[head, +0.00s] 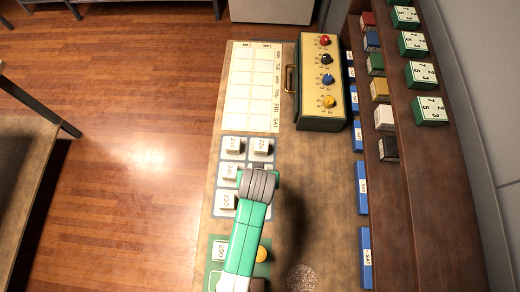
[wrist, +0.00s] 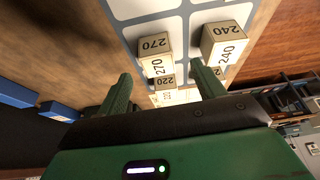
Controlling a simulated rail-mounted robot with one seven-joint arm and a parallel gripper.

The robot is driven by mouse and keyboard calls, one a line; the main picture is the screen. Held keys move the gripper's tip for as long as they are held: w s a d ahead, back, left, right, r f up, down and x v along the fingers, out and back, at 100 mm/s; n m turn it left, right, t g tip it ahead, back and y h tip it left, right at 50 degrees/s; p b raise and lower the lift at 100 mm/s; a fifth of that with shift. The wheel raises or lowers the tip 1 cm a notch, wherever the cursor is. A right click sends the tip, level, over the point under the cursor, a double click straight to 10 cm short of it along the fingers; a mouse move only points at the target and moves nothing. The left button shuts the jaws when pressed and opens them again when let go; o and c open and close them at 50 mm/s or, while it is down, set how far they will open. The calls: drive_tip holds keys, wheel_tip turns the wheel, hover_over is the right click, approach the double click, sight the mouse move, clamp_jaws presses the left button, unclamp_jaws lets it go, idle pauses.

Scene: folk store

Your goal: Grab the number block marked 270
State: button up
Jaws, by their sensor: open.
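The number block marked 270 (wrist: 155,46) is a cream block standing on a white square of a grey mat in the wrist view. My gripper (wrist: 163,72) has its two green fingers spread apart, with the 270 block between and beyond the fingertips; I cannot tell the exact gap. Nothing is held. A block marked 240 (wrist: 222,42) stands to the right, beyond the right finger. A block marked 220 (wrist: 165,82) and others stand lower in the picture, between the fingers. In the head view my green arm covers part of the block grid, and the 270 block is not visible there.
In the head view, other number blocks (head: 233,145) stand on the mat beside my arm. A calendar chart (head: 252,90) and a box with coloured knobs (head: 322,85) lie farther up.

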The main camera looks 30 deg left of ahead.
drive_tip(key=x, duration=0.5)
drive_tip(key=shift+w+f+b, duration=0.25)
drive_tip(key=shift+w+b, duration=0.1)
drive_tip(key=c, duration=1.1)
